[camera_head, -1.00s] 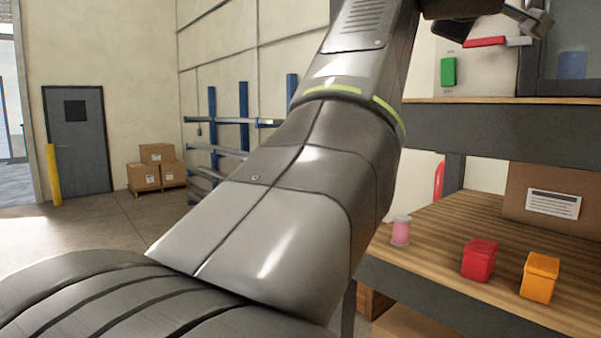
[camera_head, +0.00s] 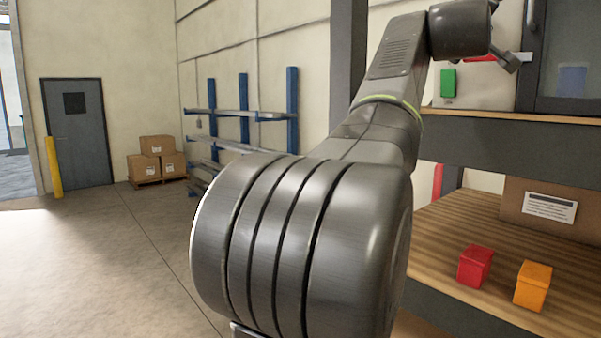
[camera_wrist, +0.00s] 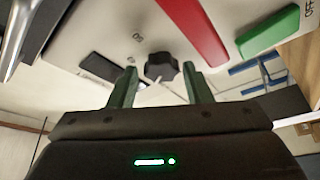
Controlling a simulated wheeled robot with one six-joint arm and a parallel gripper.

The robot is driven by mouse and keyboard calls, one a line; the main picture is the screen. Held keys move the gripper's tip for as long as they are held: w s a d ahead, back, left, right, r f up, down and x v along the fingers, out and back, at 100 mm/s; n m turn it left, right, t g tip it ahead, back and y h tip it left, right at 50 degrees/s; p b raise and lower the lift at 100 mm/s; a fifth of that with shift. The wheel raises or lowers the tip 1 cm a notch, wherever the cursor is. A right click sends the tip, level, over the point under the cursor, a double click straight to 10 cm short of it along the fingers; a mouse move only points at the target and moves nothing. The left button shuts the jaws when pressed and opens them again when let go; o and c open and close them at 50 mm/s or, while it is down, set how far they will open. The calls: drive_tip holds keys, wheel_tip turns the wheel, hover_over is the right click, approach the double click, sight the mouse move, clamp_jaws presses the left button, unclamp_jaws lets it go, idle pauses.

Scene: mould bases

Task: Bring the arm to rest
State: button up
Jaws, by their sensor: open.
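My arm (camera_head: 310,240) fills the middle of the head view, with its wrist end up at the top right in front of a pale panel. In the wrist view my gripper (camera_wrist: 160,82) is open, its two green fingers apart with nothing held between them. Beyond the fingertips is a pale panel (camera_wrist: 115,40) with a black knob (camera_wrist: 160,67), a red bar (camera_wrist: 195,30) and a green block (camera_wrist: 268,32). I cannot tell how far the fingertips are from the knob. The fingers cannot be made out in the head view.
A shelf at right holds the panel box with a green block (camera_head: 448,82) on its upper board. Its lower board (camera_head: 450,215) bears a red box (camera_head: 474,265), an orange box (camera_head: 532,285) and a cardboard carton (camera_head: 540,205). The floor (camera_head: 100,270) at left is clear.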

drive_tip(key=shift+w+f+m+h, duration=0.15)
drive_tip(key=shift+m+h, duration=0.15)
drive_tip(key=shift+m, duration=0.6)
drive_tip(key=shift+w+f+m+h+b, duration=0.1)
drive_tip(key=shift+m+h+b, duration=0.5)
drive_tip(key=shift+m, duration=0.8)
drive_tip(key=shift+f+m+g+h+b, duration=0.1)
drive_tip(key=shift+m+g+h+b, duration=0.3)
drive_tip(key=shift+m+h+b, duration=0.95)
drive_tip(key=shift+w+a+m+g+h+b, duration=0.1)
drive_tip(key=shift+m+g+h+b, duration=0.4)
drive_tip(key=shift+m, duration=1.15)
drive_tip(key=shift+w+a+m+g+h+b, duration=0.1)
drive_tip(key=shift+m+g+h+b, duration=0.35)
drive_tip(key=shift+m, duration=1.2)
drive_tip(key=shift+m+g+h+b, duration=0.3)
drive_tip(key=shift+m+g+b, duration=0.3)
drive_tip(key=shift+m, duration=1.05)
